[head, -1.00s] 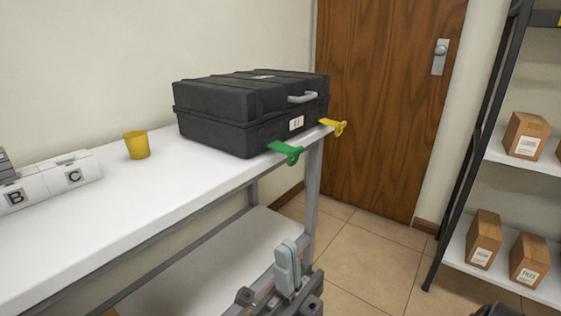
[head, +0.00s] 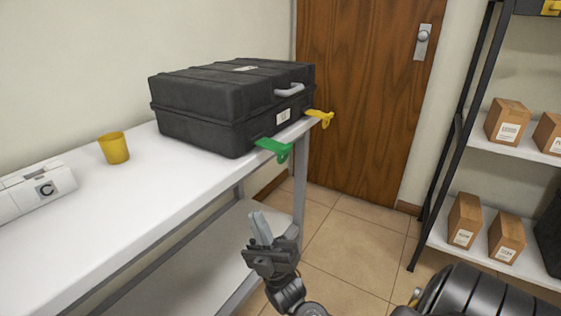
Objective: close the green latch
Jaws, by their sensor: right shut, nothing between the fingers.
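The black case (head: 215,105) stands closed on the white table (head: 135,205), near its right end. The green latch (head: 275,149) sticks out from the lower front of the case, past the table edge, in a lowered, open position. The yellow latch (head: 321,117) sticks out the same way further right. My right gripper (head: 259,224) is in front of and below the green latch, beside the table edge, with its fingers pointing up. It is shut and empty, apart from the latch. My left gripper is not in view.
A black shelf rack (head: 463,140) with several cardboard boxes (head: 506,120) stands at the right. A wooden door (head: 365,90) is behind.

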